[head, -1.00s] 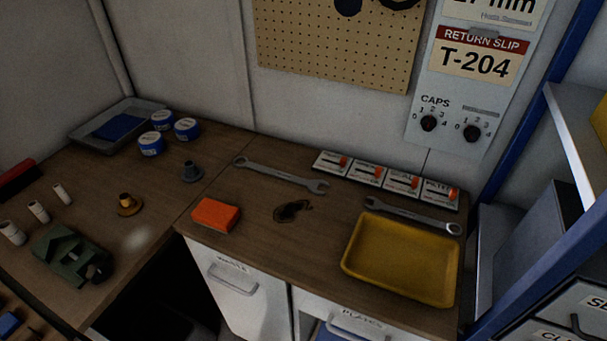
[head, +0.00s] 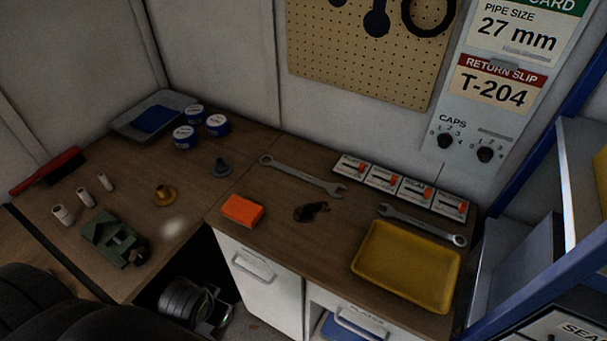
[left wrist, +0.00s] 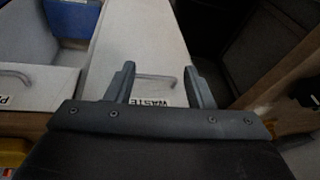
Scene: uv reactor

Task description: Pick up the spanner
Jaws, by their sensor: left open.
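Two metal spanners lie flat on the wooden worktop in the head view. The larger spanner (head: 302,177) lies left of the row of switch cards, near the back wall. The other spanner (head: 422,225) lies between those cards and the yellow tray. My left gripper (left wrist: 160,84) is open and empty in the left wrist view, with the white waste drawer front beyond its fingers. No spanner shows in that view. In the head view a dark, rounded shape fills the lower left corner, and no gripper fingers can be made out there. My right gripper is not in view.
The yellow tray (head: 405,268) sits at the worktop's front right. An orange block (head: 242,211) and a small dark item (head: 311,211) lie in front of the larger spanner. A green vise (head: 113,238) stands left. A blue post (head: 540,150) and shelves bound the right.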

